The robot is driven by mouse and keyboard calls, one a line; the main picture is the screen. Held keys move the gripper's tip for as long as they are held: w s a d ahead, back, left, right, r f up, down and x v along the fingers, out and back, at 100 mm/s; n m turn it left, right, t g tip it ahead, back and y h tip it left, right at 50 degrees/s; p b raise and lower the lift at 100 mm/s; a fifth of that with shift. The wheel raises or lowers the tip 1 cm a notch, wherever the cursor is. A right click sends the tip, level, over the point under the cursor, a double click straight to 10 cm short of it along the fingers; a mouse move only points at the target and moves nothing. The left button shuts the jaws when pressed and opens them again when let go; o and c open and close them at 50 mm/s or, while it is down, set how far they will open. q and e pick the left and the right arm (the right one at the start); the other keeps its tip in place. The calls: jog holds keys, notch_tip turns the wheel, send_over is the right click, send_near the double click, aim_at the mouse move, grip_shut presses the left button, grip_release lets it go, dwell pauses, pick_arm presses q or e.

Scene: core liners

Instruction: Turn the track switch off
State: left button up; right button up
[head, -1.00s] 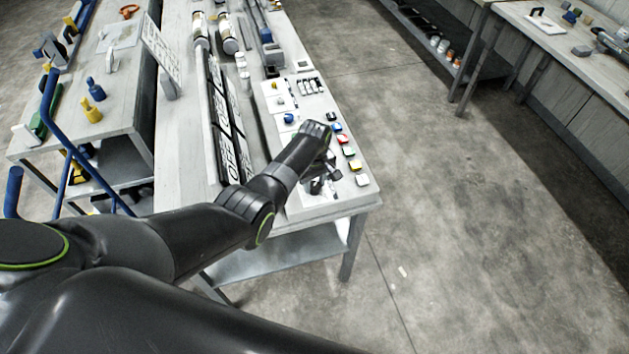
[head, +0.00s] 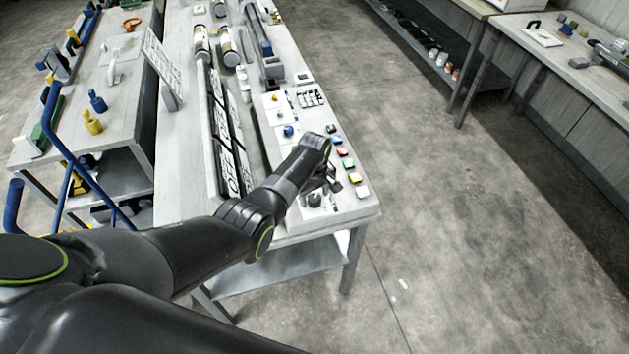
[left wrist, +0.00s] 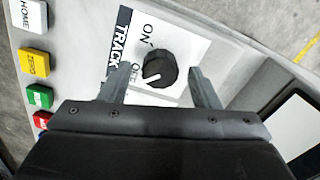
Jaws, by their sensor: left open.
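The track switch is a black round knob (left wrist: 158,68) on a white plate marked TRACK, ON and OFF in the left wrist view. A white mark on the knob's lower left side points near the OFF lettering. In the head view the knob (head: 315,199) shows at the near end of the control panel (head: 345,203). My left gripper (left wrist: 160,72) is open, with one finger on either side of the knob in the picture. I cannot tell whether they touch it. In the head view my left gripper (head: 327,180) is partly hidden by its own wrist. My right gripper is not in view.
Beside the knob is a row of coloured buttons, including a yellow one (left wrist: 35,62), a green one (left wrist: 39,96) and a red one (left wrist: 41,120). Black-and-white labelled bars (head: 222,140) lie left of the panel. Open floor lies right of the bench.

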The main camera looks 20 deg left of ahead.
aim_at(314, 198)
pick_arm(q)
notch_tip(314, 198, up, 17)
jog(key=b, duration=0.1)
dwell(0.5)
dwell(0.3)
